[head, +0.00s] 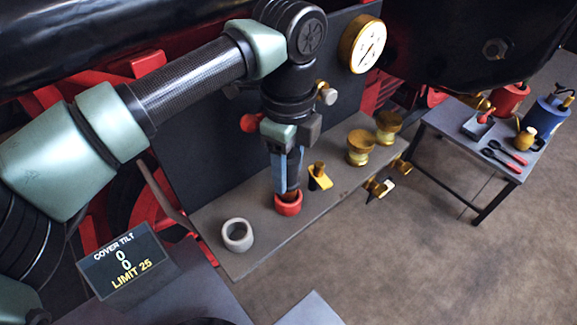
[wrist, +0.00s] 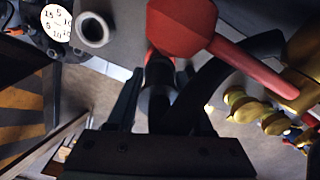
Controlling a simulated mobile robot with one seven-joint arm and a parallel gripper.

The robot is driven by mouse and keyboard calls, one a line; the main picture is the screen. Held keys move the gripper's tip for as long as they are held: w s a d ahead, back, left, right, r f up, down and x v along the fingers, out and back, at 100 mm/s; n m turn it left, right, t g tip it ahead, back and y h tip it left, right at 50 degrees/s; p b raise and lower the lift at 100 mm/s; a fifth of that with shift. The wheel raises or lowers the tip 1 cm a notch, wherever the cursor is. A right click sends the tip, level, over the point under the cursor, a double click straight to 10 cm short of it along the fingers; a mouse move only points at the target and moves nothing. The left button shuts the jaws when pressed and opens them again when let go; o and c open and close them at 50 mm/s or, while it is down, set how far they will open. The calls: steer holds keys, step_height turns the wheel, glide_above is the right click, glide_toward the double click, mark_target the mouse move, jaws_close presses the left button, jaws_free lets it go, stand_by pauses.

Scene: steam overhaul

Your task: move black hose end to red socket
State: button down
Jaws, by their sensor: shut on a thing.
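My gripper (head: 287,188) points down with its fingertips at the red socket (head: 289,208), a short red cup standing on the grey shelf. In the wrist view my gripper (wrist: 160,98) is shut on the black hose end (wrist: 158,78), and the black hose (wrist: 222,80) curves away to the right. The hose end lines up with the red socket, a small part of which shows beyond it. I cannot tell how deep the hose end sits in the socket. In the head view my fingers largely hide the hose end.
A pale grey socket (head: 237,234) stands on the shelf (head: 225,205) to the left. A red handle (wrist: 183,28) looms close in the wrist view.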

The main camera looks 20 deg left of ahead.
steer(key=shift+f+b, duration=0.85)
steer(key=shift+b, duration=0.3)
stand_by(1.4)
steer(key=shift+f+b, duration=0.6)
steer(key=shift+f, duration=0.05)
steer(key=shift+c, duration=1.1)
jaws_free()
steer(key=shift+r, duration=0.1)
